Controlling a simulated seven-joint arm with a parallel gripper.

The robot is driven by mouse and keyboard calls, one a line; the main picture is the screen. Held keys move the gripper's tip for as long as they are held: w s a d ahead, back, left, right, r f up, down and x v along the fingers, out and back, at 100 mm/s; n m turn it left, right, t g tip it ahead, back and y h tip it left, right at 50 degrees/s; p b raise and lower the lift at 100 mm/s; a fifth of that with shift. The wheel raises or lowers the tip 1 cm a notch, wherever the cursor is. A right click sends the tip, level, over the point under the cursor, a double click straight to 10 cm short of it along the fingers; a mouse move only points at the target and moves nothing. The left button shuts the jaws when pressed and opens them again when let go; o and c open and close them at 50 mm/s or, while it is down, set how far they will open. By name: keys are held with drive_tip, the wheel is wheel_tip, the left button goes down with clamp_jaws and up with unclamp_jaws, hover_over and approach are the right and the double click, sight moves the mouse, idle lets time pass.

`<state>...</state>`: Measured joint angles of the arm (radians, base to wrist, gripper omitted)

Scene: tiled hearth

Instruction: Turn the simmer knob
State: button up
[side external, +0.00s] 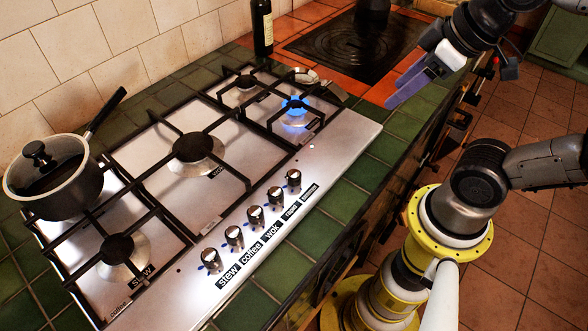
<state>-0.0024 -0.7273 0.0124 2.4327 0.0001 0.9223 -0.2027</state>
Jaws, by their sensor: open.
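A row of several dark metal knobs runs along the front of the silver gas hob (330,150). The labels under the nearer knobs read stew, coffee and wok. The two farther labels are too small to read surely, so I cannot tell for certain which is the simmer knob. The farthest knob (294,180) and the one beside it (275,198) bear these labels. My gripper (398,94) has blue fingers, is open and empty, and hangs above the right edge of the counter, up and right of the knobs and apart from them.
A blue flame (295,104) burns on the back right burner. A lidded pot (55,178) with a long handle sits at the left of the hob. A dark bottle (262,28) stands at the back. Green tiles (345,205) in front of the knobs are clear.

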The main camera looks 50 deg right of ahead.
drive_tip(key=shift+o, duration=0.7)
drive_tip(key=w+a+n+g, duration=0.1)
drive_tip(key=w+a+n, duration=0.1)
drive_tip(key=w+n, duration=0.2)
drive_tip(key=shift+w+r+g, duration=0.3)
drive_tip(key=shift+w+r, duration=0.1)
drive_tip(key=shift+w, duration=0.7)
drive_tip(key=n+g, duration=0.4)
drive_tip(key=n, duration=0.1)
hover_over(294, 173)
wheel_tip(294, 173, down, 10)
wheel_tip(294, 173, down, 13)
drive_tip(key=shift+f, duration=0.1)
drive_tip(key=shift+c, duration=0.3)
clamp_jaws()
